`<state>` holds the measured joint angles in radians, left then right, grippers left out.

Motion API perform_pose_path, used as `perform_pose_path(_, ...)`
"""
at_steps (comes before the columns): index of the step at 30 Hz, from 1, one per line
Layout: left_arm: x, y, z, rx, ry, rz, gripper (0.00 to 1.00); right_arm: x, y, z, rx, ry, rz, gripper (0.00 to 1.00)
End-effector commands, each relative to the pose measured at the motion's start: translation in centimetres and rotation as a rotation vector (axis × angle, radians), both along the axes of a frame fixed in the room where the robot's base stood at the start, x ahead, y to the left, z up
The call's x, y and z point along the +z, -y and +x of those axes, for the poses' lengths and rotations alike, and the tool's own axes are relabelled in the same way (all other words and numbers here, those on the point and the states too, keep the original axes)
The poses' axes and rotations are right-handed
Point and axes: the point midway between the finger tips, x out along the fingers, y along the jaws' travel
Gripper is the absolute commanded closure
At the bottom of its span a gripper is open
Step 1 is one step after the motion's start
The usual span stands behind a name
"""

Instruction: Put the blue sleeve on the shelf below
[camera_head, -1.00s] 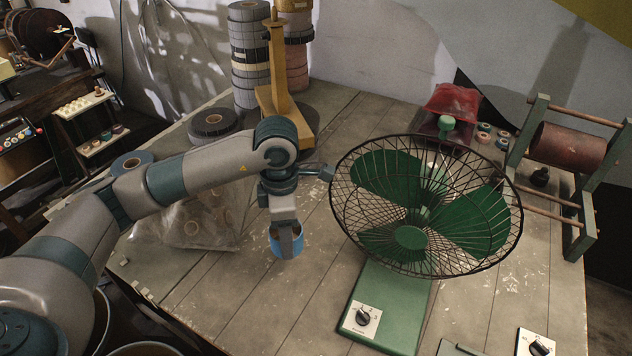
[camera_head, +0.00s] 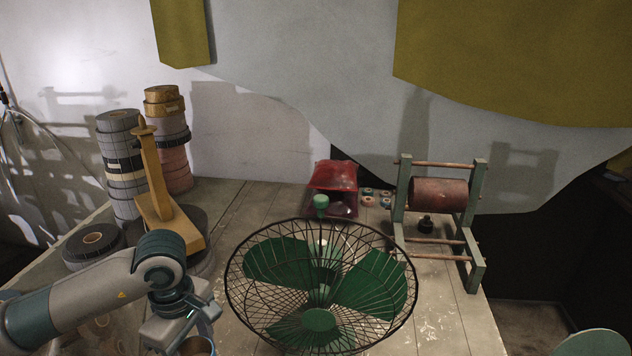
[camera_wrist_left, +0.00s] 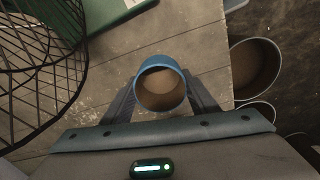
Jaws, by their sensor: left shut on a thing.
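My left gripper (camera_head: 188,335) is low at the bottom left of the head view, left of the fan. It is shut on the blue sleeve (camera_wrist_left: 161,88), a short open ring with a blue outside and a tan inside. In the left wrist view the sleeve sits between the two fingers (camera_wrist_left: 162,104), over the table near its edge. In the head view only the top of the sleeve (camera_head: 198,346) shows, cut off by the frame. No shelf below the table can be made out. My right gripper is not in view.
A green fan with a wire cage (camera_head: 320,285) stands close to the right of the gripper. Tape stacks (camera_head: 122,165) and a yellow wooden stand (camera_head: 158,185) are behind. A roller frame (camera_head: 438,195) stands at right. Large round containers (camera_wrist_left: 254,70) lie beyond the table edge.

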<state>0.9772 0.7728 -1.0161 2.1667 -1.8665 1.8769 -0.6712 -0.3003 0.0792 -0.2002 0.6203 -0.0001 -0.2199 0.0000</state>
Motion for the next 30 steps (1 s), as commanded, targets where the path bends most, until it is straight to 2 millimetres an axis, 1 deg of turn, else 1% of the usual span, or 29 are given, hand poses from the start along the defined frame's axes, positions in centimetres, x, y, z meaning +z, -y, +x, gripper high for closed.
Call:
perform_pose_path(9,0.3,0.9,-1.1,-0.464,0.004,0.004,0.67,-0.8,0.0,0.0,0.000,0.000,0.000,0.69)
perform_pose_path(21,0.7,1.7,-2.6,-1.019,0.002,0.011,0.67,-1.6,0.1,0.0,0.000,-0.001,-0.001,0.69)
perform_pose_path(25,0.8,1.8,-2.9,-1.143,0.001,0.013,0.67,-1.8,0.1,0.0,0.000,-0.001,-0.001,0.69)
perform_pose_path(30,0.8,1.9,-3.2,-1.227,-0.001,0.012,0.67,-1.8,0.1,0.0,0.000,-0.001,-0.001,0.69)
